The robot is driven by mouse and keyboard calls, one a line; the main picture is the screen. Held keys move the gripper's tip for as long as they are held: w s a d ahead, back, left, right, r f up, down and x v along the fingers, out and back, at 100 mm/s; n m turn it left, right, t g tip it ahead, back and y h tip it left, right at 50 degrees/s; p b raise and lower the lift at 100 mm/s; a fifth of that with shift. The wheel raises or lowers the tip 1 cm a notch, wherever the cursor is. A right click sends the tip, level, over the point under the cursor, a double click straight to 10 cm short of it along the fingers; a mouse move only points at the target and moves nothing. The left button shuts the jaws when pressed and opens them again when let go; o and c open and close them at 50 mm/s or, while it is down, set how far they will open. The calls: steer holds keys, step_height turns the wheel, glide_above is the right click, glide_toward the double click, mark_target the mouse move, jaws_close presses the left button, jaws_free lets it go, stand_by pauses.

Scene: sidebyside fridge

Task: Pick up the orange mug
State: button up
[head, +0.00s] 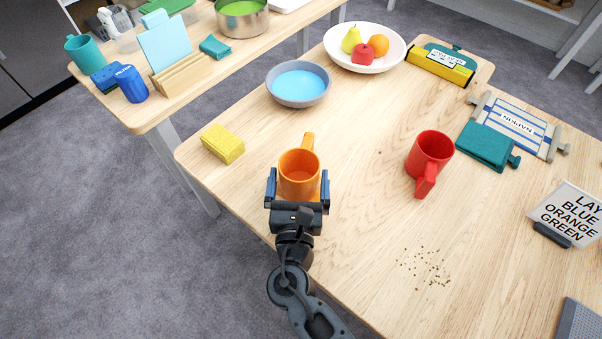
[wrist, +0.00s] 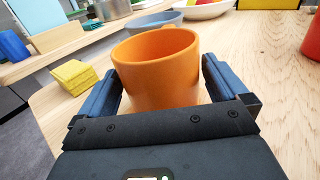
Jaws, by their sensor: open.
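The orange mug (head: 298,178) stands upright near the front left edge of the wooden table, its handle pointing away from me. My gripper (head: 297,188) is open, with one blue finger on each side of the mug. In the wrist view the mug (wrist: 158,72) sits between the two fingers of my gripper (wrist: 166,88). A gap shows beside the left finger; whether the right finger touches the mug I cannot tell. The mug's lower part is hidden by my gripper in the wrist view.
A yellow sponge (head: 223,144) lies left of the mug, a red mug (head: 429,160) to the right. A grey bowl with blue inside (head: 298,84) and a fruit bowl (head: 336,48) stand behind. Small brown crumbs (head: 424,266) lie at front right. Table between the mugs is clear.

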mark_target(302, 166)
steer(key=shift+w, duration=1.35)
steer(key=shift+c, duration=0.3)
steer(key=c, duration=0.9)
steer(key=shift+o, duration=0.2)
steer(key=shift+r, duration=0.1)
